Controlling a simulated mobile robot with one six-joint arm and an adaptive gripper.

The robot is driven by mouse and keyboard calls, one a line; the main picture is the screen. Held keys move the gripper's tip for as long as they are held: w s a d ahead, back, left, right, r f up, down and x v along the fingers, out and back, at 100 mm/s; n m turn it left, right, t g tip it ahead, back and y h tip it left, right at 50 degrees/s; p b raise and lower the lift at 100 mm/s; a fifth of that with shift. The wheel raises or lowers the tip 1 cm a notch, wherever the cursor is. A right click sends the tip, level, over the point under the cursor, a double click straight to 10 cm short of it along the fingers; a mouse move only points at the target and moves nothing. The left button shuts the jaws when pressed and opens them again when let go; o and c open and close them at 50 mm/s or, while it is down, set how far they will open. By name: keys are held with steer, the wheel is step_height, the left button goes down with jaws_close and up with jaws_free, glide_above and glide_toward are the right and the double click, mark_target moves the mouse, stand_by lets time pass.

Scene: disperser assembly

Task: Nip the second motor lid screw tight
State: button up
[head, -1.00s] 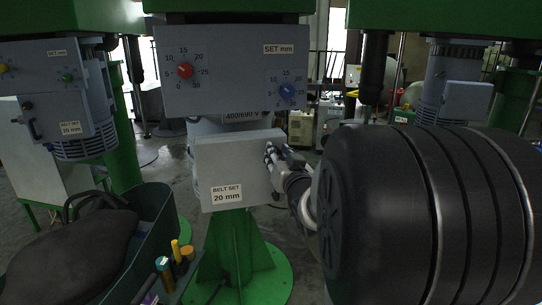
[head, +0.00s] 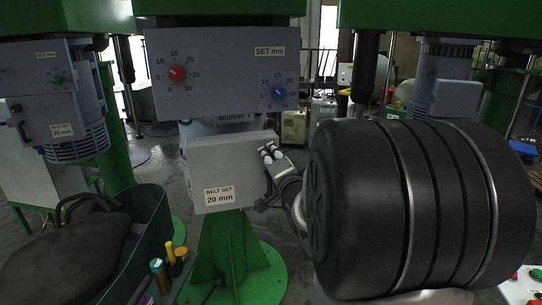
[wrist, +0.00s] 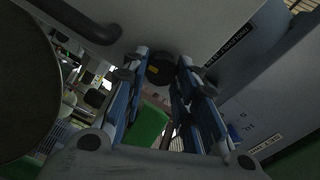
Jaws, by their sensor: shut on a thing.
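The motor lid (head: 232,165) is a light grey box cover labelled "BELT SET 20 mm", on the motor in the middle of the head view. My gripper (head: 271,154) is at the lid's upper right corner, partly in front of it. In the wrist view my gripper (wrist: 160,88) has its blue-lined fingers on both sides of a dark round piece (wrist: 160,68) with a small yellow mark. It is shut on this piece; I cannot tell whether it is a tool or a screw head. The lid screws cannot be made out in the head view.
A grey panel (head: 220,72) with a red dial (head: 176,73) and a blue dial (head: 278,93) hangs above the lid. A dark green bin (head: 150,225) stands at lower left, with yellow- and orange-topped tools (head: 170,250) beside it. A green pedestal (head: 228,255) stands below.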

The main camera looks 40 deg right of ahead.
steer(key=m+p, duration=0.1)
steer(key=m, duration=0.5)
steer(key=shift+m, duration=0.3)
steer(key=m+p, duration=0.1)
steer(key=m, duration=0.4)
steer(key=shift+f+m+p, duration=0.15)
steer(key=shift+m+p, duration=0.15)
steer(key=shift+p, duration=0.05)
steer(key=o, duration=1)
steer(key=shift+f, duration=0.1)
steer(key=shift+o, duration=0.2)
steer(key=v, duration=0.7)
steer(key=shift+s+a, duration=0.15)
steer(key=shift+s, duration=0.05)
